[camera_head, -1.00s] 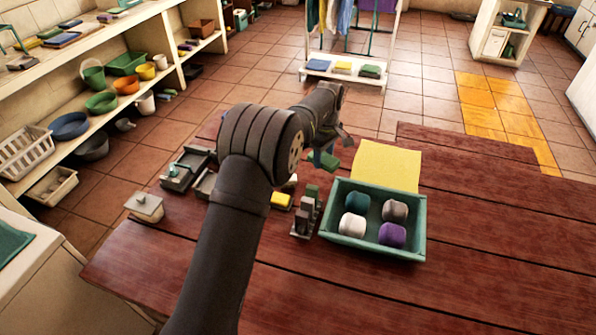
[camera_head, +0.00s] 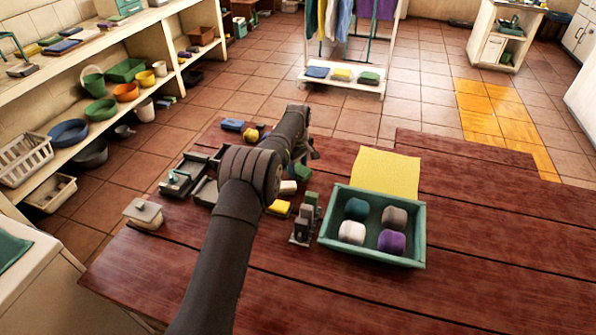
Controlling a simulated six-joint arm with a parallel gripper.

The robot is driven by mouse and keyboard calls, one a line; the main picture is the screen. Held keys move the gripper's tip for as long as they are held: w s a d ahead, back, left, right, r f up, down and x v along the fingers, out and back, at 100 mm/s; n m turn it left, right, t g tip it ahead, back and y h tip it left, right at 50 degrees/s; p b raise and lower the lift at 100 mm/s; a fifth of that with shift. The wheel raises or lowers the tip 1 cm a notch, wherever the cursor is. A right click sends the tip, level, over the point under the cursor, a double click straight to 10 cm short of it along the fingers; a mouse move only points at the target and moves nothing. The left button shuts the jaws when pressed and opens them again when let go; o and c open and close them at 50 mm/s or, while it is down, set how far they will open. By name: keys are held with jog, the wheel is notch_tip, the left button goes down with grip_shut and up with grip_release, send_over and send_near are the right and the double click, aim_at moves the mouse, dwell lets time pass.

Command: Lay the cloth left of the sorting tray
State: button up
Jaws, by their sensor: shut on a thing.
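The sorting tray (camera_head: 420,238) is a green open box at the right of the wooden table. It holds a teal, a grey, a white and a purple roll. A small green piece, seemingly the folded cloth (camera_head: 303,173), shows under my gripper (camera_head: 311,154), left of the tray and behind it. My gripper is partly hidden by its own arm and looks shut on this green piece, close above the table. The fingertips are too small to make out, and I cannot tell whether the cloth touches the table.
A flat yellow sheet (camera_head: 388,172) lies behind the tray. A grey holder (camera_head: 303,228) stands at the tray's left side. A yellow block (camera_head: 279,207) and a white piece (camera_head: 288,187) lie near my arm. A lidded box (camera_head: 144,214) stands far left. The table's right side is clear.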

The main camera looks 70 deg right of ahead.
aim_at(298, 168)
jog(key=shift+f, duration=1.05)
jog(key=shift+f, duration=0.2)
jog(key=o, duration=1)
jog(key=shift+c, duration=0.2)
jog(key=shift+r, duration=0.1)
notch_tip(298, 168, up, 12)
jog(key=shift+r, duration=0.1)
